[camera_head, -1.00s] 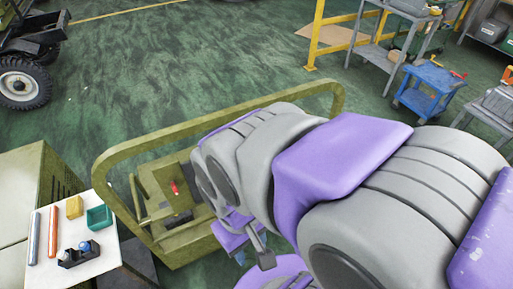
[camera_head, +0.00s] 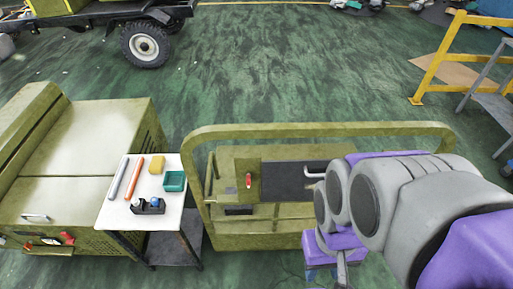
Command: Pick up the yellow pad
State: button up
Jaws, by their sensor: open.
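The yellow pad (camera_head: 157,165) is a small yellow block on the white top of a small side table (camera_head: 112,215), at the left of the head view. It lies near the table's far edge, just behind a green open box (camera_head: 174,181). My gripper (camera_head: 332,268) shows only in part, below the purple and grey arm links at the lower right. It is open and well to the right of the pad, apart from it. Its fingertips are hard to make out.
A grey tube (camera_head: 119,180), an orange tube (camera_head: 134,177) and a black tape dispenser (camera_head: 147,207) share the tabletop. An olive machine (camera_head: 80,150) stands left of it. An olive railed frame (camera_head: 320,129) lies between table and arm. Green floor is open behind.

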aim_at(157, 165)
jog(key=i+j+u, duration=0.35)
jog(key=j, duration=0.2)
jog(key=i+j+u, duration=0.35)
jog(key=j, duration=0.15)
jog(key=i+j+u, duration=0.35)
jog(key=i+j, duration=0.05)
